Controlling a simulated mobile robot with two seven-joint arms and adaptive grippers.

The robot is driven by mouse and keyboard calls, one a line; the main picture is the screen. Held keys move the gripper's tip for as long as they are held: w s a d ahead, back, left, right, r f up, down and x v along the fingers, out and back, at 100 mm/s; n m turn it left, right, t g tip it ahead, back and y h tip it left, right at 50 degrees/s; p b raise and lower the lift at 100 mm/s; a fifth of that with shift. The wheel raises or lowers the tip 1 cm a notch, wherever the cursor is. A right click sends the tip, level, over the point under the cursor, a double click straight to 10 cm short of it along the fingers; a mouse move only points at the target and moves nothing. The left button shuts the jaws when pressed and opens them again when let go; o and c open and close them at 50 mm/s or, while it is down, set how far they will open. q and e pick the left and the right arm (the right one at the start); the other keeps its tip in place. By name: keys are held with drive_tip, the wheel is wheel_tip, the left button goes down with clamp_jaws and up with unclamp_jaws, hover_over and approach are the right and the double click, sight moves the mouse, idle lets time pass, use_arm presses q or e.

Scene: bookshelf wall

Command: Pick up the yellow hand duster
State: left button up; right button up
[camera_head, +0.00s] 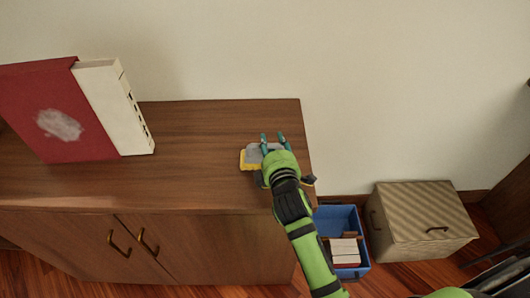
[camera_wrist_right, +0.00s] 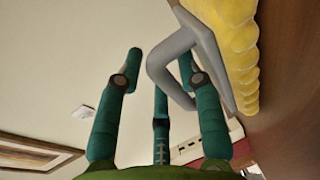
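The yellow hand duster (camera_head: 245,160) lies near the right end of the wooden cabinet top; a grey part of it shows above the yellow in the head view. In the right wrist view its yellow ribbed side (camera_wrist_right: 240,45) and grey handle (camera_wrist_right: 168,55) are close to the fingers. My right gripper (camera_head: 272,138) is at the duster, partly covering it. Its fingers (camera_wrist_right: 160,85) are spread apart. The handle's bent end lies around the right-hand finger and near the middle one; I cannot tell whether they touch. My left gripper is not in view.
A red book (camera_head: 85,125) and a white book (camera_head: 112,108) stand at the left of the cabinet top (camera_head: 190,130). On the floor to the right are a blue crate (camera_head: 325,222) holding books and a beige box (camera_head: 425,210). The cabinet top between the books and duster is clear.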

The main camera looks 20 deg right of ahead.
drive_tip(key=shift+c, duration=0.4)
clamp_jaws()
drive_tip(key=shift+r, duration=0.65)
wheel_tip(320, 180, up, 3)
drive_tip(key=shift+f, duration=0.1)
drive_tip(key=s+d+r+p, duration=0.1)
drive_tip(key=s+d+r, duration=0.6)
drive_tip(key=s+d, duration=0.15)
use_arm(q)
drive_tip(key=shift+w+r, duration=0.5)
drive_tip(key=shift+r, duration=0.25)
use_arm(e)
drive_tip(key=s+a+f+m+g+h, duration=0.1)
drive_tip(key=s+a+m+h, duration=0.3)
drive_tip(key=s+a, duration=0.3)
drive_tip(key=shift+s+a+g+h, duration=0.3)
drive_tip(key=shift+a+g+h, duration=0.1)
drive_tip(key=shift+a+h, duration=0.25)
